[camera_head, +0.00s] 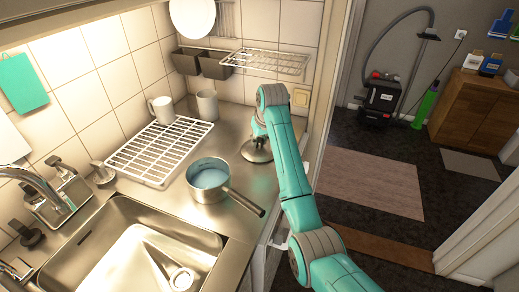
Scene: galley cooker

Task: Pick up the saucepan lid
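The saucepan lid (257,153), round and grey metal, is on or just above the steel counter, right of the saucepan and near the counter's right edge. My gripper (258,132) is directly over the middle of the lid, pointing down. My arm's wrist covers most of the gripper, so its fingers and any hold on the lid's knob cannot be made out. The open saucepan (222,191) stands left of and nearer than the lid, with something pale blue inside and its dark handle pointing to the lower right.
A white drying rack (160,151) lies left of the saucepan, with two mugs (161,109) (207,105) behind it. The sink (130,245) is in front. A wire shelf (265,62) hangs above the lid. Open floor lies right of the counter.

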